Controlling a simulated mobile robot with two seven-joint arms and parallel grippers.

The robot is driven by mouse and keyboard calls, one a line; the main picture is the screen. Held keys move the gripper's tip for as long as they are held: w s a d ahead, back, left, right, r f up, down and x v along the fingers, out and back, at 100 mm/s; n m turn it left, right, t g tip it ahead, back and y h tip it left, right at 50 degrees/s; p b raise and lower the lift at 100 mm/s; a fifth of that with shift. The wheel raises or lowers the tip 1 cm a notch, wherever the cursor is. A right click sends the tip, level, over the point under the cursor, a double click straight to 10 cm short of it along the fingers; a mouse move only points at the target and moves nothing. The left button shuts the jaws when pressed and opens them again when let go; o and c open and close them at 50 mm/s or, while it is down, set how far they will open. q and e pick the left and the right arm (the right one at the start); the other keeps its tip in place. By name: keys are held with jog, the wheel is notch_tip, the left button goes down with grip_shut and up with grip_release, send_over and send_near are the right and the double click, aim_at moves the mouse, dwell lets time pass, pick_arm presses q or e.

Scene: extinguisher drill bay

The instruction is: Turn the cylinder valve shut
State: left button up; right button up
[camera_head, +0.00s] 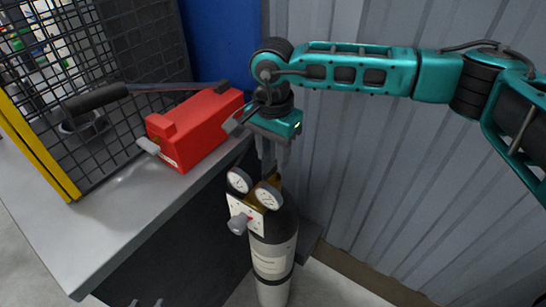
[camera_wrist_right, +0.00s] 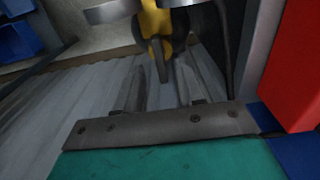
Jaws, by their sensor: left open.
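The cylinder (camera_head: 272,262), black-shouldered with a pale body, stands upright beside the bench. Two round gauges (camera_head: 267,196) and a white plate with a grey knob (camera_head: 238,223) sit at its top. The yellow valve (camera_head: 275,182) is partly hidden behind the gauges; it also shows in the right wrist view (camera_wrist_right: 157,25). My right gripper (camera_head: 272,163) points down just above the valve. In the right wrist view its fingers (camera_wrist_right: 162,82) are apart, with the valve's narrow end between them; contact is not clear. Only the fingertips of my left gripper (camera_head: 146,303) show at the bottom edge, apart and empty.
A mesh panel (camera_head: 140,45) with a yellow post stands behind. A corrugated wall (camera_head: 370,170) is close behind the cylinder.

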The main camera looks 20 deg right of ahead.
aim_at(273, 168)
jog(key=shift+f, duration=1.2)
jog(key=shift+c, duration=0.4)
grip_shut()
